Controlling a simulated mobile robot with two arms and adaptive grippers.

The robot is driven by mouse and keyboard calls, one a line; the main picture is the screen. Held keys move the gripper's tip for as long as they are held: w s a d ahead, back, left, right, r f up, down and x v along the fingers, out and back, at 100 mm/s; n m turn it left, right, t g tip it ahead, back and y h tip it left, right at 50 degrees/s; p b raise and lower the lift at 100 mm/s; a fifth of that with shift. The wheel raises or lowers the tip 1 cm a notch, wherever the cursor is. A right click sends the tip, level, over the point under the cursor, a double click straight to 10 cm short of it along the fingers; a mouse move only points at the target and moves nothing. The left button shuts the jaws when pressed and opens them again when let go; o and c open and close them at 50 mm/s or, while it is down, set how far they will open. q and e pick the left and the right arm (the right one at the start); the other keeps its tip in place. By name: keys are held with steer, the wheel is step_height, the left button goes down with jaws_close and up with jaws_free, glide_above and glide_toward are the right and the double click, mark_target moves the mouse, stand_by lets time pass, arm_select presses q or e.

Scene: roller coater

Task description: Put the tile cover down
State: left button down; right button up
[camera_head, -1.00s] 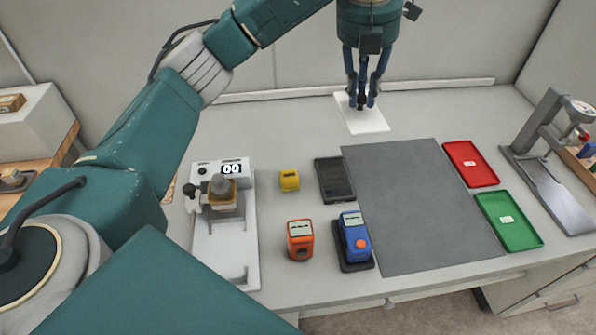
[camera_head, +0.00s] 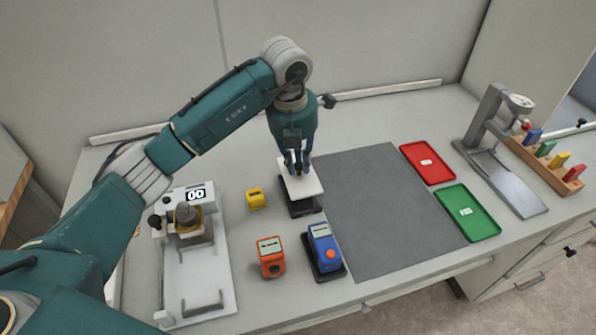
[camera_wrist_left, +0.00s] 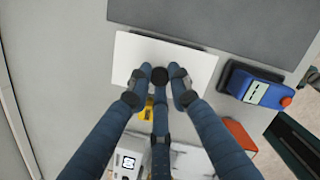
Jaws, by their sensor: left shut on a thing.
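The tile cover (camera_head: 309,185) is a flat white plate with a dark knob in its middle. My left gripper (camera_head: 298,165) points down with its fingers closed around the knob. The cover overlaps the back of a black tray (camera_head: 305,209) in the head view and appears raised over it; the exact gap cannot be told. My right gripper is not in view.
A grey mat (camera_head: 385,215) lies to the right, with red (camera_head: 428,164) and green (camera_head: 467,212) trays beyond it. A yellow block (camera_head: 256,199), orange device (camera_head: 271,257) and blue device (camera_head: 323,247) stand nearby. A white instrument (camera_head: 200,275) is at left, a gauge stand (camera_head: 490,120) at right.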

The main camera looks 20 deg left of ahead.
mark_target(298, 171)
arm_select(q)
step_height(298, 171, down, 4)
steer(key=shift+p, duration=0.55)
steer(key=shift+f, duration=0.45)
steer(key=shift+f+b, duration=0.35)
steer(key=shift+b, duration=0.05)
steer(key=c, duration=1.6)
jaws_free()
